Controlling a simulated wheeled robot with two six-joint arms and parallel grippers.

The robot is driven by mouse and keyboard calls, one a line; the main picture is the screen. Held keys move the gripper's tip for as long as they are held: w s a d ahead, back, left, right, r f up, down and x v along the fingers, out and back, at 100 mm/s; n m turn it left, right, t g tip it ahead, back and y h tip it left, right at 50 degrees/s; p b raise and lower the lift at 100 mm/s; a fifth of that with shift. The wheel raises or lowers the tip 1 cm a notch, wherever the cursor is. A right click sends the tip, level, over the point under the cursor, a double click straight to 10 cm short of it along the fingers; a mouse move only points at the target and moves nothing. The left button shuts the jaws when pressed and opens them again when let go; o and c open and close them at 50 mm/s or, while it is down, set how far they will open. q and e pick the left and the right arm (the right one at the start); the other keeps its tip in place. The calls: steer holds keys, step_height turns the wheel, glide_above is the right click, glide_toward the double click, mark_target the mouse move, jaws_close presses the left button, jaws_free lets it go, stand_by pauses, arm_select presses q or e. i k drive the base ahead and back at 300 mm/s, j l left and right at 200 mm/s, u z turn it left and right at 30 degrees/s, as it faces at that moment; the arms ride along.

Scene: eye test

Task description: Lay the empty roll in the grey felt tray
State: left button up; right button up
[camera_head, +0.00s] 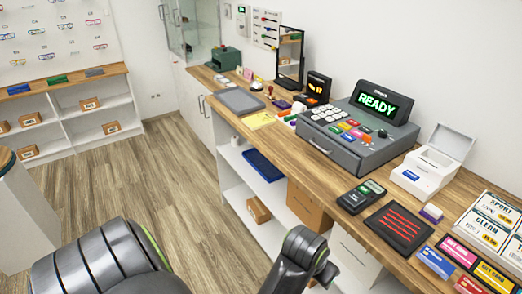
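The grey tray (240,101) lies flat on the wooden counter, left of the cash register, and looks empty. I cannot make out the empty roll for certain. A white box-shaped device (424,174), like a receipt printer, stands right of the register with its lid raised. I cannot tell whether a roll lies inside it. Dark links of my arms show at the bottom edge, in front of and below the counter. Neither gripper's fingertips can be seen.
The cash register (350,142) with a READY display fills the middle of the counter (292,158). A card terminal (361,196) and a black mat with red stripes (398,227) lie near the front edge. Shelves are below.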

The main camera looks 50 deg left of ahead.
mark_target(237, 101)
steer(key=i+j, duration=0.1)
steer(key=j, duration=0.85)
steer(key=i+j+z, duration=0.1)
steer(key=j, duration=0.8)
